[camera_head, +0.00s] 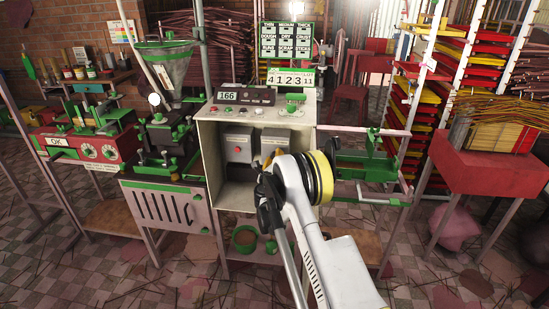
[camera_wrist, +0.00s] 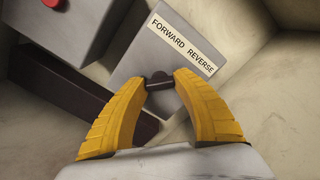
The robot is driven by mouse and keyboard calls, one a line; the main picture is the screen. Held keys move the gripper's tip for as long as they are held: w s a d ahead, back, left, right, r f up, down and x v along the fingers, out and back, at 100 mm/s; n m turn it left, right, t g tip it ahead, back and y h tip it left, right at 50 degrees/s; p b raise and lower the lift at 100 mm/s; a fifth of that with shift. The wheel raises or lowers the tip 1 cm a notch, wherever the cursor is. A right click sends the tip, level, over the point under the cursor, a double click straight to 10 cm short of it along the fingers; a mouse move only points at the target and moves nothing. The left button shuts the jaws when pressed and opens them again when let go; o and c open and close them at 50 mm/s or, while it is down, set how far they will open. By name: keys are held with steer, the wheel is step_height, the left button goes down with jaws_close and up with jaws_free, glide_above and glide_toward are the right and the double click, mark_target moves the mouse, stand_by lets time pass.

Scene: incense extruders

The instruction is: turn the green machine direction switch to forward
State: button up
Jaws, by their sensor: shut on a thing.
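The direction switch is on a grey box (camera_wrist: 150,52) with a white label (camera_wrist: 183,45) reading FORWARD and REVERSE. Its dark handle (camera_wrist: 160,85) lies between the two yellow fingertips of my gripper (camera_wrist: 160,80), which is shut on it. I cannot tell which word the handle points to. In the head view, the switch box (camera_head: 272,135) stands inside the open pale cabinet (camera_head: 207,160) of the green machine, on the right. My gripper (camera_head: 268,160) reaches in front of it and hides its lower part.
A second grey box (camera_head: 238,141) with a red button (camera_wrist: 53,3) sits left of the switch box. The cabinet walls close in around both. A sloped control panel (camera_head: 265,108) is above. Green machine parts (camera_head: 365,165) stand to the right.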

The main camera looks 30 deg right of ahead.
steer(key=n, duration=0.4)
steer(key=shift+n, duration=0.4)
steer(key=n, duration=0.4)
steer(key=shift+r, duration=0.1)
steer(key=n, duration=0.4)
steer(key=shift+n, duration=2.2)
steer(key=o, duration=1.2)
